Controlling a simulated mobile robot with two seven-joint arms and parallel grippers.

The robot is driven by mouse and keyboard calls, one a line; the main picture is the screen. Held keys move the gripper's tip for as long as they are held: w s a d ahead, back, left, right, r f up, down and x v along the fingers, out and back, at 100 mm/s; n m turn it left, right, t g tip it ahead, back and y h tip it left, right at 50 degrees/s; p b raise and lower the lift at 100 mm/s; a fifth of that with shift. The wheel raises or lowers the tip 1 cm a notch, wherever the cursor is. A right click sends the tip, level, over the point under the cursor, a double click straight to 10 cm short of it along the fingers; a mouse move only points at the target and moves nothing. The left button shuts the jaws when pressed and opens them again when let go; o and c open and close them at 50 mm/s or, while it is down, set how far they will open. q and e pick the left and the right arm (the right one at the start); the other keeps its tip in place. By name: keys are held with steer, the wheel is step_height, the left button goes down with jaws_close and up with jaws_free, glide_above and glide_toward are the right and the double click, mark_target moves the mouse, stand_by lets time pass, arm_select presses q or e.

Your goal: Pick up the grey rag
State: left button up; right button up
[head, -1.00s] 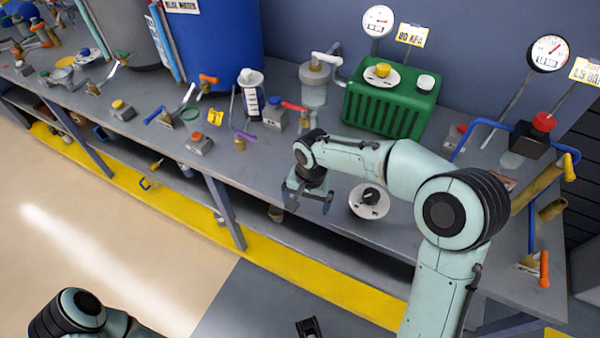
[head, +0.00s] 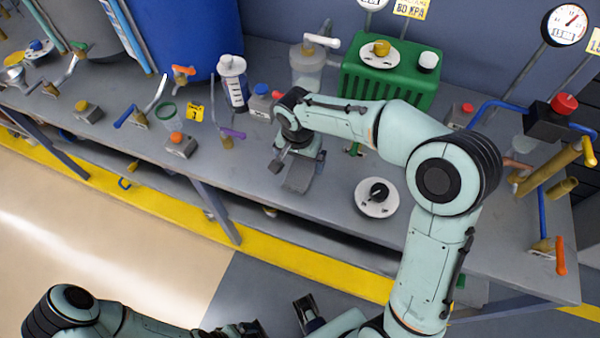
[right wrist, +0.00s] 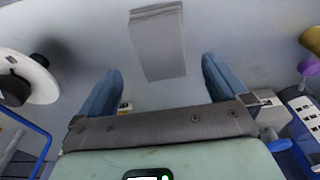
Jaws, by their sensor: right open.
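The grey rag is a flat, folded grey strip lying on the grey workbench. It shows clearly at the top of the right wrist view (right wrist: 158,42), and in the head view it is a small grey patch (head: 301,178) beneath my right gripper (head: 297,163). My right gripper is open, its two blue fingers (right wrist: 162,72) pointing toward the rag with the rag between their lines. The fingers look apart from the rag; the exact height is unclear. My left arm is at the bottom left of the head view; its jaws are not clearly shown.
A white round dial plate with a black knob (head: 377,197) stands right of the rag. A purple-handled valve (head: 230,137) and a graduated bottle (head: 233,84) stand to the left. A green ribbed box (head: 388,78) is behind. The bench front near the rag is clear.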

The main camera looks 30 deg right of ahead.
mark_target(300, 171)
steer(key=f, duration=0.5)
steer(key=shift+w+f, duration=0.15)
steer(key=shift+w, duration=0.05)
steer(key=c, duration=1.2)
arm_select(q)
steer(key=r+p, duration=0.1)
steer(key=w+r+p, duration=0.1)
steer(key=shift+w+r+p, duration=0.1)
steer(key=shift+r+p, duration=0.2)
steer(key=shift+r, duration=0.1)
arm_select(e)
step_height(300, 171, up, 20)
steer(key=shift+r, duration=0.1)
steer(key=o, duration=0.4)
steer(key=shift+c, duration=1)
